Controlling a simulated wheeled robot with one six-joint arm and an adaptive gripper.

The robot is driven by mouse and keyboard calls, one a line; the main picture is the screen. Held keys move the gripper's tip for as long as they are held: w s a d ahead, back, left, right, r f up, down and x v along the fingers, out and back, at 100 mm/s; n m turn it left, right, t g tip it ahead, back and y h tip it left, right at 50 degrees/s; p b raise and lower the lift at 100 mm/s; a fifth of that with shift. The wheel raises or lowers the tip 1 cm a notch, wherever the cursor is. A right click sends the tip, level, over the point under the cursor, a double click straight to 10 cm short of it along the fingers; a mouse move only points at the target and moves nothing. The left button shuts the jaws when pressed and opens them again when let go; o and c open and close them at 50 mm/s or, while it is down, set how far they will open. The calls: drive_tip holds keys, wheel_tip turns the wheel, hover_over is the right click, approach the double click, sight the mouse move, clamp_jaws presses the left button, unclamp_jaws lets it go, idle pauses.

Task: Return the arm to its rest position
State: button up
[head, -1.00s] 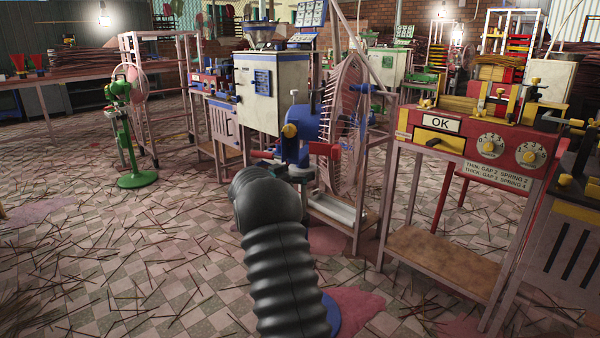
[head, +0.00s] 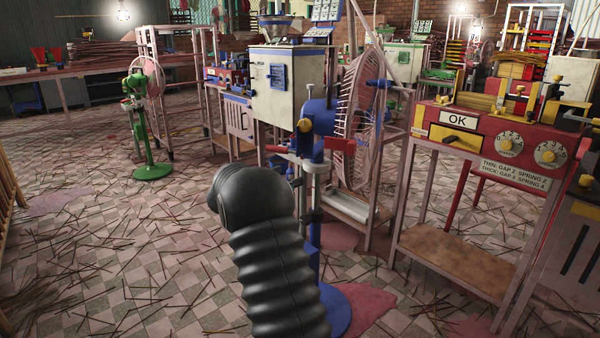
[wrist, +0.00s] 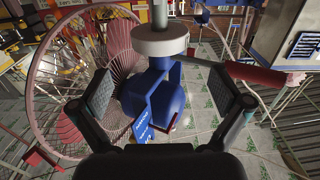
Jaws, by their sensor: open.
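My gripper (wrist: 163,93) is in the wrist view, with its two dark fingers spread apart and nothing held between them. The blue housing of a standing fan (wrist: 150,88) shows beyond and between the fingers; whether they touch it I cannot tell. The fan's pink wire guard (wrist: 112,48) is at the left there. In the head view, my black ribbed arm (head: 275,270) rises from the bottom middle and bends at a rounded joint. My gripper cannot be made out in that view.
The blue fan (head: 319,118) stands just beyond my arm, its round base (head: 338,312) partly behind it. A red machine labelled OK (head: 480,138) is on a stand at right. A green fan (head: 148,130) stands at left. Tiled floor with scattered sticks is open at left.

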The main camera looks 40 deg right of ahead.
drive_tip(key=shift+s+a, duration=0.1)
drive_tip(key=shift+a, duration=0.6)
